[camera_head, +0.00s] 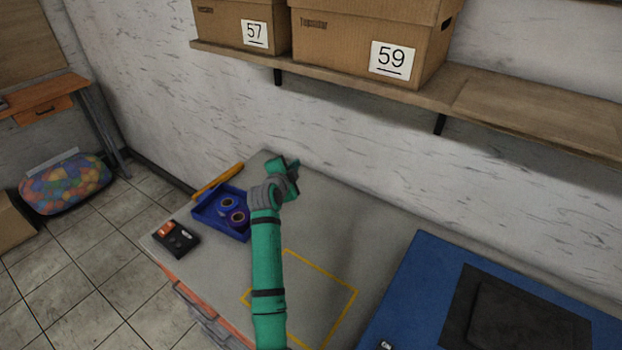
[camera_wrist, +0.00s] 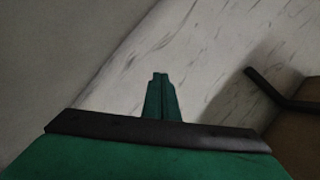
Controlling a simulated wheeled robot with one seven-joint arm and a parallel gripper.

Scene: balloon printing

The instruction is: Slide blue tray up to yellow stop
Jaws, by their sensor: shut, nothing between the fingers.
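The blue tray (camera_head: 211,219) sits on the grey tabletop toward its left end and holds two round spool-like items. The yellow stop (camera_head: 218,181) is a bar behind and to the left of the tray; the gap between them looks very small, and I cannot tell if they touch. My gripper (camera_head: 293,166) is above the table near the wall, to the right of the tray, with the arm partly hiding the tray's right side. Its fingers (camera_wrist: 161,78) are shut and empty in the wrist view, pointing toward the wall. The tray is not in the wrist view.
A black device (camera_head: 176,238) with an orange part lies left of the tray. A yellow outlined square (camera_head: 340,284) marks bare table on the right, then a blue mat (camera_head: 416,282). A shelf (camera_head: 480,97) with boxes hangs above.

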